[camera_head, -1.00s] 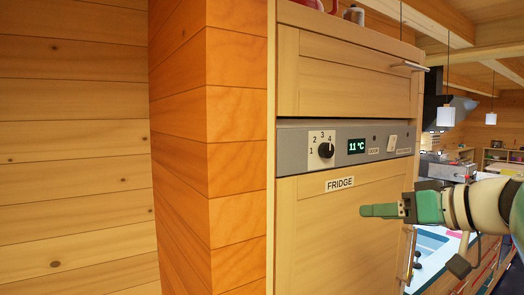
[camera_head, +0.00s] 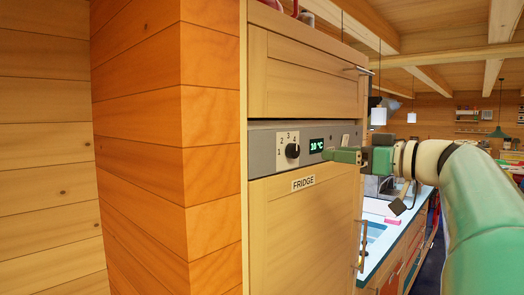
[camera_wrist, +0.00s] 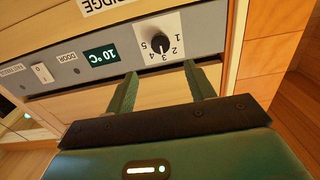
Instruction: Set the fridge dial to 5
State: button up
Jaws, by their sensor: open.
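The fridge dial (camera_head: 292,151) is a round black knob on a white plate in the grey control panel (camera_head: 262,156). In the wrist view the dial (camera_wrist: 160,43) appears upside down with numbers 1 to 5 around it; I cannot tell its exact setting. My green gripper (camera_head: 343,155) is at panel height, right of the dial in the head view. In the wrist view my gripper (camera_wrist: 160,72) has its two fingers apart and empty, with the dial beyond the gap between them.
A FRIDGE label (camera_head: 303,183) is on the wooden door below the panel. A white switch (camera_wrist: 41,72) sits at the panel's other end. A log wall corner (camera_head: 170,150) stands left of the fridge. A counter with a sink (camera_head: 375,232) lies to the right.

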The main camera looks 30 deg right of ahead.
aim_at(298, 151)
jog(key=x, duration=1)
jog(key=shift+s+a, duration=0.1)
jog(key=shift+a, duration=0.05)
jog(key=c, duration=1)
jog(key=shift+m, duration=0.3)
jog(key=m, duration=0.8)
jog(key=shift+m, duration=0.4)
jog(key=m, duration=0.4)
jog(key=shift+d+f+m, duration=0.15)
jog(key=shift+d+m, duration=0.05)
jog(key=shift+m, duration=2)
